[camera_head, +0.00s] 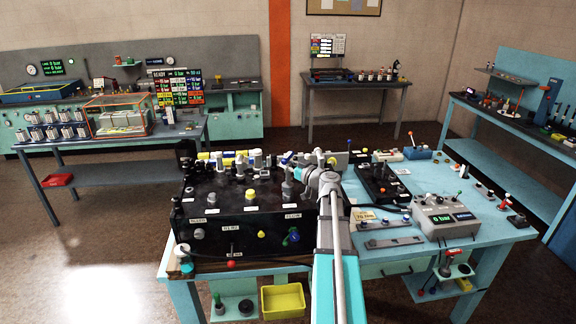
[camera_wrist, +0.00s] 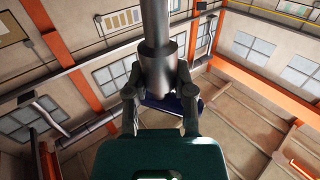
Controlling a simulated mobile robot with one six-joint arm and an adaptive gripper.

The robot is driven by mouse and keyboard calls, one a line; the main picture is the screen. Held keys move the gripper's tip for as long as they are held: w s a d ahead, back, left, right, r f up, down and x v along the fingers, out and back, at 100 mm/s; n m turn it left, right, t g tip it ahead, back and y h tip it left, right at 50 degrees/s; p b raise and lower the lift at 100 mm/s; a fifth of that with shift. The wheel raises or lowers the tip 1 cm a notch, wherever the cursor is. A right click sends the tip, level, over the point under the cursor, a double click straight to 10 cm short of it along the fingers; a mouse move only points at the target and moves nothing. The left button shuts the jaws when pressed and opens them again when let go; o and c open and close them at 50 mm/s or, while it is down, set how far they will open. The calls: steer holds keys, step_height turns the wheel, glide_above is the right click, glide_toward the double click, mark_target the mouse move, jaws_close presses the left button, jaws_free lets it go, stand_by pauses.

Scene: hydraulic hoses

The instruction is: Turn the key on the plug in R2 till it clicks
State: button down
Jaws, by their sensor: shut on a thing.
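In the wrist view my gripper (camera_wrist: 158,95) has its two dark fingers closed on either side of a grey metal cylinder (camera_wrist: 162,72), which narrows to a thinner rod towards the top. A dark blue piece (camera_wrist: 185,103) shows behind the cylinder, partly hidden by the fingers. In the head view my wrist reaches over the right end of a black manifold block (camera_head: 240,222); I cannot make out the fingertips there. A grey fitting (camera_head: 288,188) stands on the block near my wrist. A blue and green fitting (camera_head: 291,237) sits on its front face. I cannot read which port is R2 or tell the key apart.
Several fittings and knobs crowd the block's top. A black box (camera_head: 380,185) and a grey gauge box (camera_head: 446,217) reading 0 bar stand on the turquoise bench to the right. A yellow bin (camera_head: 282,300) is below. The bench's right part has some free room.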

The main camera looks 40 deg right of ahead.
steer(key=shift+f+b, duration=0.75)
steer(key=shift+f, duration=0.05)
steer(key=shift+c, duration=1.9)
jaws_free()
steer(key=shift+s, duration=0.15)
steer(key=s+d, duration=0.1)
steer(key=s, duration=1)
steer(key=shift+s, duration=0.35)
steer(key=shift+d, duration=0.1)
